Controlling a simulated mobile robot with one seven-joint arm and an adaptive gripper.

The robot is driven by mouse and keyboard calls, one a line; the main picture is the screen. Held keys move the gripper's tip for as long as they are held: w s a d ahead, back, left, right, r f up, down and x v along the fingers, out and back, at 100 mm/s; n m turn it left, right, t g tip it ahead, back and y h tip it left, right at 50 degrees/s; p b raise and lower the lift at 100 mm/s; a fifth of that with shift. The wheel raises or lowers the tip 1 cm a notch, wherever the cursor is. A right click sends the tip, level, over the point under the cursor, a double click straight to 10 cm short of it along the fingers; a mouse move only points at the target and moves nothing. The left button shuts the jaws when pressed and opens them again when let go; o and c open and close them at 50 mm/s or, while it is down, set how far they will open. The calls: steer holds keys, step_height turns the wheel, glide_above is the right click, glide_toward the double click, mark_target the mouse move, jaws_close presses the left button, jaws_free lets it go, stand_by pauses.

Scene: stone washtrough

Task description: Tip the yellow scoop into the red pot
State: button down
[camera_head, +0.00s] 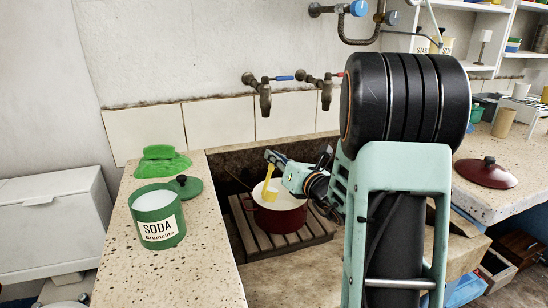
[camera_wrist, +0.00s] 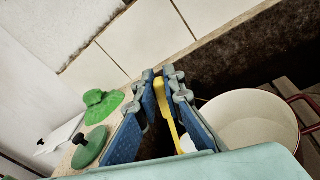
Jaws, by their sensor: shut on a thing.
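The yellow scoop (camera_head: 270,189) is held by its handle in my gripper (camera_head: 276,160), over the left part of the red pot (camera_head: 280,219). In the wrist view the scoop (camera_wrist: 168,118) shows as a thin yellow strip between the blue finger pads of my gripper (camera_wrist: 166,84). The red pot has a cream inside and stands open on a slatted wooden rack in the trough. In the wrist view the pot (camera_wrist: 247,126) lies to the right of the fingers.
A green SODA tin (camera_head: 158,217) with white contents stands open on the left stone ledge. Taps (camera_head: 262,90) jut from the wall above. A dark red lid (camera_head: 486,173) lies on the right counter.

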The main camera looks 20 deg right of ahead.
steer(key=shift+w+d+f+m+p, duration=0.1)
steer(key=shift+w+d+m+p, duration=0.1)
steer(key=shift+d+m+p, duration=0.35)
steer(key=shift+w+d+m+p, duration=0.15)
steer(key=shift+d+m+p, duration=0.2)
steer(key=shift+d+p, duration=0.25)
steer(key=shift+a, duration=0.1)
steer(key=shift+w+d+f+m+g+p, duration=0.15)
steer(key=shift+w+d+f+m+p, duration=0.1)
steer(key=shift+d+m+p, duration=0.3)
steer(key=shift+w+d+f+m+g+p, duration=0.2)
steer(key=shift+d+m+p, duration=0.15)
steer(key=shift+d+p, duration=0.4)
steer(key=shift+a, duration=0.15)
